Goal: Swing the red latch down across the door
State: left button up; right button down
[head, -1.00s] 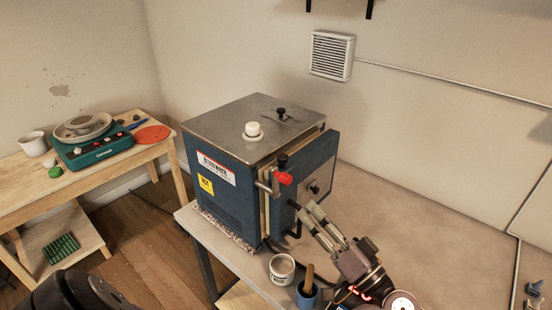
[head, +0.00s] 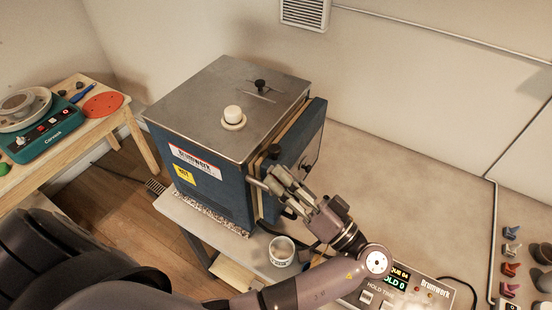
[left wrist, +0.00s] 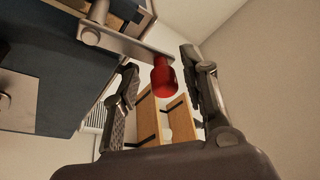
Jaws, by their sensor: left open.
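The blue kiln (head: 215,190) has a steel top and a door (head: 314,125) on its right side, with a pale seam between door and body. The latch's red knob (left wrist: 164,80) shows in the left wrist view, on the end of a grey metal bar (left wrist: 128,42). In the head view my gripper hides the red knob; part of the metal bar (head: 257,184) shows to its left. My left gripper (head: 277,178) is open at the latch. In the wrist view the knob lies between its two fingers (left wrist: 159,62), and I cannot tell whether they touch it. My right gripper is not in view.
A white cup (head: 282,251) stands on the kiln table below my left gripper. A control box (head: 420,290) with lit displays is at the lower right. A wooden bench (head: 110,122) with a green scale (head: 45,137) is at the left.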

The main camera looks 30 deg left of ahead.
pick_arm(q)
jog(key=shift+s+r, duration=0.1)
jog(key=shift+d, duration=0.15)
jog(key=shift+c, duration=0.4)
grip_shut()
dwell(0.4)
